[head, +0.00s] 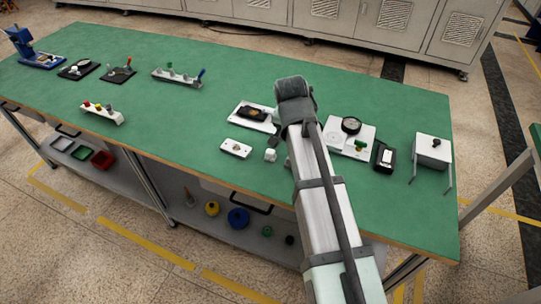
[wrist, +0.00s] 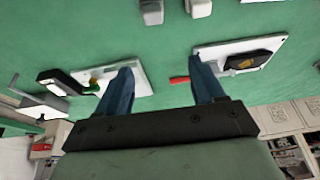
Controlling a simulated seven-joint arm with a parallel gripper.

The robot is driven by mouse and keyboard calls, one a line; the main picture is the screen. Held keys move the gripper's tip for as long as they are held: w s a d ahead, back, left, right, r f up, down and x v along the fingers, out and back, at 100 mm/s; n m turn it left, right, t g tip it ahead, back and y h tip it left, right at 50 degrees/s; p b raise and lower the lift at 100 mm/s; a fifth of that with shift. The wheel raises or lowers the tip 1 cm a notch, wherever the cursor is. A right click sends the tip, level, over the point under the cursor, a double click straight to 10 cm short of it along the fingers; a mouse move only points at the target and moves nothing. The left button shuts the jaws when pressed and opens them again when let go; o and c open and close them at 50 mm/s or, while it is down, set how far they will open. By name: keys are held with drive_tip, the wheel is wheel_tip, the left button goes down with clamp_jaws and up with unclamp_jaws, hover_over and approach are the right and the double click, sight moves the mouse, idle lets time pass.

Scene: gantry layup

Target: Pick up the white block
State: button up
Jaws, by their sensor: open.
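In the head view a small white block (head: 270,155) stands on the green table, just left of my arm and right of a flat white plate. In the wrist view two small pale blocks, one (wrist: 151,12) and another (wrist: 198,8), are cut off by the top edge; I cannot tell for certain which is the one in the head view. My gripper (wrist: 158,75) has its two dark blue fingers spread apart with nothing between them. It is above the table, apart from both blocks. In the head view my arm hides the fingers.
A white board with a dark device (head: 250,112) lies left of my arm, and a white gauge board (head: 350,133) lies right. A flat white plate (head: 236,148) is left of the block. A black box (head: 385,157) and a white stand (head: 433,152) are farther right.

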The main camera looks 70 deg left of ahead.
approach(270, 151)
drive_tip(key=shift+t, duration=0.3)
drive_tip(key=x, duration=1)
drive_tip(key=shift+s+f, duration=0.2)
drive_tip(key=shift+f, duration=0.1)
drive_tip(key=c, duration=1.1)
drive_tip(key=shift+r, duration=0.1)
wheel_tip(270, 151, up, 10)
drive_tip(key=shift+f, duration=0.1)
